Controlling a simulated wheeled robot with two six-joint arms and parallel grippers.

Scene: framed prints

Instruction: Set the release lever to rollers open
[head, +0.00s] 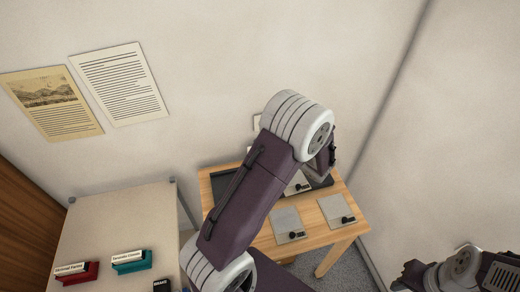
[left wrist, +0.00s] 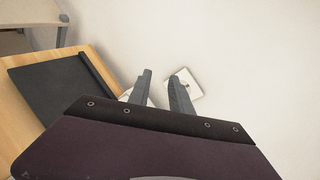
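Several grey plates with small black levers lie on the wooden table (head: 318,237) in the head view: a front left plate (head: 287,224), a front right plate (head: 337,210) and a rear plate partly hidden by my left arm (head: 298,188). No label tells me which is the release lever, and its setting cannot be read. My left gripper (head: 326,160) is above the table's back right part. In the left wrist view its two fingers (left wrist: 160,92) are apart with nothing seen held. My right gripper (head: 402,280) is at the bottom right, only partly visible.
A dark flat panel (left wrist: 55,92) lies on the table. A pale wall plate (left wrist: 187,84) shows beyond the left fingers. A grey-topped table (head: 120,222) holds a red labelled block (head: 78,273) and a teal one (head: 132,263). Two printed sheets hang on the wall.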

